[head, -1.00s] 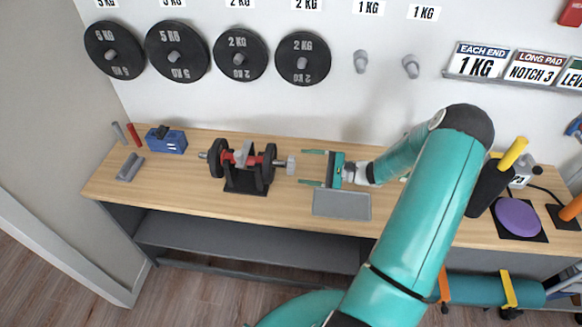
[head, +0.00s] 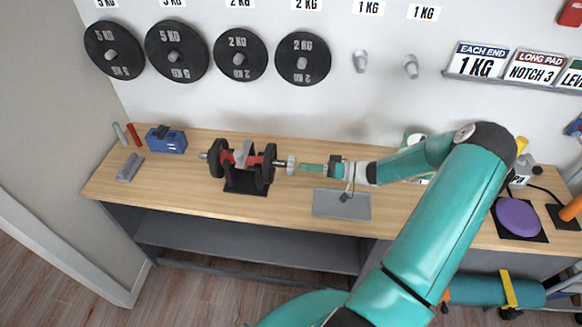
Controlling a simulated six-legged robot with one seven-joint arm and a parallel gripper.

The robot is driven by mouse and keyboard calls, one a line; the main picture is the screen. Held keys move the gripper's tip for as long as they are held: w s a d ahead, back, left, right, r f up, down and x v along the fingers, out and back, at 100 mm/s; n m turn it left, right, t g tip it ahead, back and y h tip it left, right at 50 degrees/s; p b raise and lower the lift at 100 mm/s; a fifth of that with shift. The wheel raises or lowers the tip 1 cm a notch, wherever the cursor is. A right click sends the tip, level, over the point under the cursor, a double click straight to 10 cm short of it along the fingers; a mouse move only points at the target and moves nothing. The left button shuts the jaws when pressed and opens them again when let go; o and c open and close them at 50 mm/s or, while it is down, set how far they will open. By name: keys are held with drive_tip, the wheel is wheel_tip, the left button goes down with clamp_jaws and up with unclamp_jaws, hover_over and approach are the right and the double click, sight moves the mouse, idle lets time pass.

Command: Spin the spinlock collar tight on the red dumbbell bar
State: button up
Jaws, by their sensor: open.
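The red dumbbell bar (head: 229,156) lies level in a black stand (head: 246,186) on the bench, with dark plates on both sides. A light grey collar (head: 291,165) sits at the bar's right end, outside the right plate. My gripper (head: 304,168) is just right of this collar, pointing left at it, with its teal fingers level with the bar. From this view the two fingers overlap, one behind the other. I cannot tell whether the fingertips touch the collar. The left end of the bar (head: 203,155) shows grey beyond the left plate.
A grey tray (head: 341,211) lies on the bench below my gripper. A blue box (head: 166,140) and grey and red rolls stand at the bench's left end. Weight plates (head: 303,60) hang on the wall behind. A purple disc (head: 518,217) lies at the right.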

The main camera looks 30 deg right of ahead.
drive_tip(key=n, duration=0.3)
drive_tip(key=shift+w, duration=0.1)
drive_tip(key=shift+x, duration=1.7)
